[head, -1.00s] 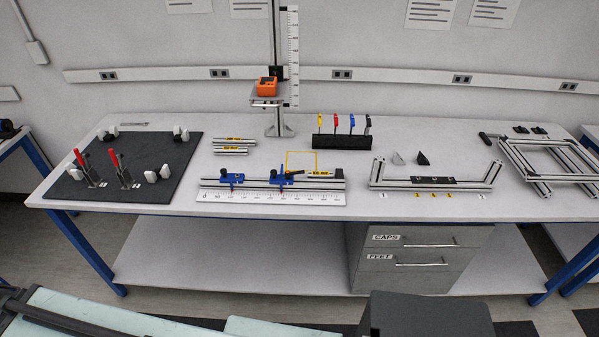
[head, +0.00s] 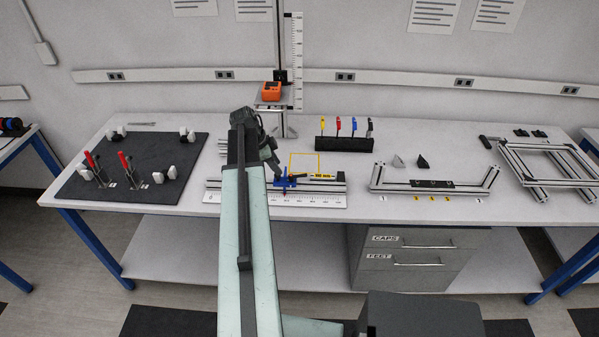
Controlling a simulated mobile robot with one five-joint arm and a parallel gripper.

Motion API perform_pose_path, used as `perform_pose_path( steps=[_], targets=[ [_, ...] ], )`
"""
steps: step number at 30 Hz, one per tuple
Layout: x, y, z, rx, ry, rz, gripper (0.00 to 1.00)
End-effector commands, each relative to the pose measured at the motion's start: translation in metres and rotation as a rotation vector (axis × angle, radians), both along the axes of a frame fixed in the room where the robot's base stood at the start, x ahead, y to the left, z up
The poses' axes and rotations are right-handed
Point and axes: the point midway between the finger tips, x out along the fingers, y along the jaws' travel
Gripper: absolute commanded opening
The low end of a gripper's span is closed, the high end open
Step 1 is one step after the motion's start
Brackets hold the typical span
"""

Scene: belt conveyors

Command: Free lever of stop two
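A blue stop (head: 288,182) sits on the aluminium rail (head: 325,187) behind a white ruler strip (head: 315,201). A small red part shows at its front, but its lever position is too small to tell. The rail's other blue stop, to the left, is hidden behind my arm. My gripper (head: 274,169) points down and to the right, just left of and above the visible stop. I cannot tell whether it touches the stop or whether its fingers are open.
A black mat (head: 125,165) with red-handled clamps (head: 126,165) lies left. A rack of coloured tools (head: 344,148) and a column with an orange device (head: 271,91) stand behind the rail. A U-shaped frame (head: 435,183) lies right. The bench front between is clear.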

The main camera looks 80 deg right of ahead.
Motion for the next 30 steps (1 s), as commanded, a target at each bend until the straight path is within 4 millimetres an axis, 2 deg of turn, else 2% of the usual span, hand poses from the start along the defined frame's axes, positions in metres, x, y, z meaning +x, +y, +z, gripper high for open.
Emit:
perform_pose_path(
  steps=[1, 3, 5, 10, 14, 24, 30],
  targets=[
    [-0.027, -0.011, 0.004, -0.020, -0.003, -0.080, 0.35],
    [-0.052, -0.019, 0.006, -0.043, -0.005, -0.158, 0.35],
    [-0.063, -0.021, 0.007, -0.054, -0.006, -0.195, 0.35],
    [-0.067, -0.022, 0.004, -0.059, -0.006, -0.208, 0.35],
    [-0.070, -0.024, -0.007, -0.058, -0.006, -0.208, 0.35],
    [-0.089, -0.038, -0.062, -0.058, -0.007, -0.206, 0.35],
    [-0.094, -0.040, -0.065, -0.058, -0.007, -0.205, 0.35]
  ],
)
